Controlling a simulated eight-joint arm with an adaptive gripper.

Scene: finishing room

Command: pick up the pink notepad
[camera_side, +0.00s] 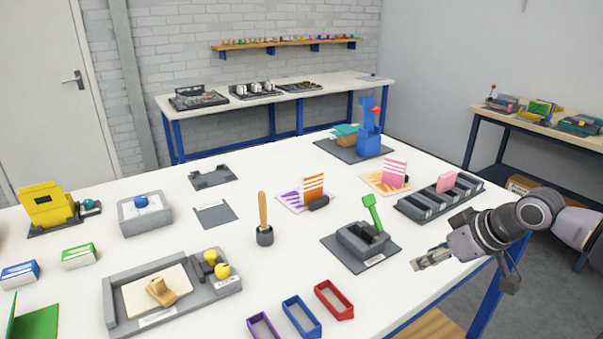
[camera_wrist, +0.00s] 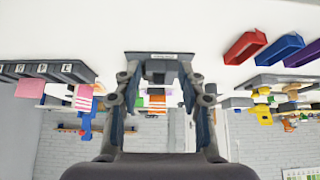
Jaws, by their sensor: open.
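A plain pink block (camera_side: 446,182) stands in a grey slotted rack (camera_side: 408,208) at the right of the white table. It also shows in the upside-down wrist view (camera_wrist: 31,87), at the left. A pink-and-white striped pad (camera_side: 394,173) stands just left of the rack on an orange-striped sheet; it shows in the wrist view (camera_wrist: 83,97) too. I cannot tell for certain which of these two is the notepad. My gripper (camera_side: 432,259) is open and empty over the table's right edge, apart from both. Its two fingers (camera_wrist: 160,78) show in the wrist view.
A grey fixture with a green lever (camera_side: 371,208) stands left of my gripper. An orange striped pad (camera_side: 314,187) and a blue device (camera_side: 368,138) stand farther back. Red, blue and purple trays (camera_side: 334,300) lie at the front. White table between them is clear.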

